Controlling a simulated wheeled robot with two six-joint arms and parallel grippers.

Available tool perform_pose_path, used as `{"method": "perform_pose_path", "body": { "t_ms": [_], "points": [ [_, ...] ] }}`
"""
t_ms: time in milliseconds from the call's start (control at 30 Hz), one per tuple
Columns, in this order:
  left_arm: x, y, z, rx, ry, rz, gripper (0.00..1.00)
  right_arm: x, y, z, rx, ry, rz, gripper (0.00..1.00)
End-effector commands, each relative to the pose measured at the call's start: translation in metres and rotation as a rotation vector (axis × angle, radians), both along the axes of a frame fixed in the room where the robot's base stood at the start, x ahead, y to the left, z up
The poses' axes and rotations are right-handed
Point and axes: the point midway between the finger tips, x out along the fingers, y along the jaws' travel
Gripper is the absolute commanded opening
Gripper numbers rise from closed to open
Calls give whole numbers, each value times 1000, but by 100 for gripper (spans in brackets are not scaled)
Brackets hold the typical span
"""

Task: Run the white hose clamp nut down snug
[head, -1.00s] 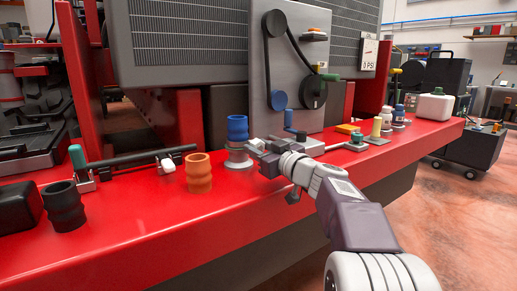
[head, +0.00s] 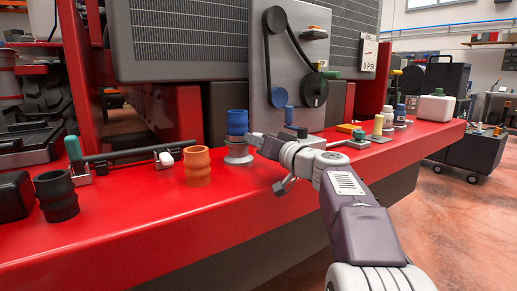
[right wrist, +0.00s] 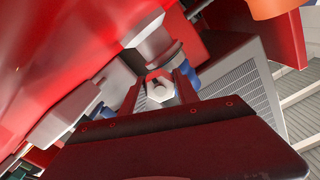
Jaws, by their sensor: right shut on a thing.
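The blue hose (head: 237,122) stands upright on a pale metal base with a clamp (head: 238,152) on the red bench. My right gripper (head: 257,141) reaches the clamp from the right. In the right wrist view, a pale hexagonal nut (right wrist: 160,91) sits between the two fingers of my right gripper (right wrist: 161,88), which is shut on it. Part of the blue hose (right wrist: 190,78) shows behind the fingers. The nut is too small to make out in the head view. My left gripper is not in view.
An orange hose (head: 197,166) and a black hose (head: 57,196) stand left of the clamp on the red bench (head: 150,225). A grey panel with a belt and pulleys (head: 290,60) rises behind. Several bottles stand right. The bench front is clear.

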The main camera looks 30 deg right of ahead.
Motion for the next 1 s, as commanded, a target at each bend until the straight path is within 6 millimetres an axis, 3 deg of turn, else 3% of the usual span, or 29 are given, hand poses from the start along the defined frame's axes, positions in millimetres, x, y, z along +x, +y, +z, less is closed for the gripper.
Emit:
{"method": "perform_pose_path", "body": {
  "t_ms": [433, 1000],
  "points": [
    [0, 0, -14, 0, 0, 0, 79, 0, 1, -2, 420, 35, 1, 0],
    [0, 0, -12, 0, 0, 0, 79, 0, 1, 0, 961, 81, 1, 0]
  ]
}}
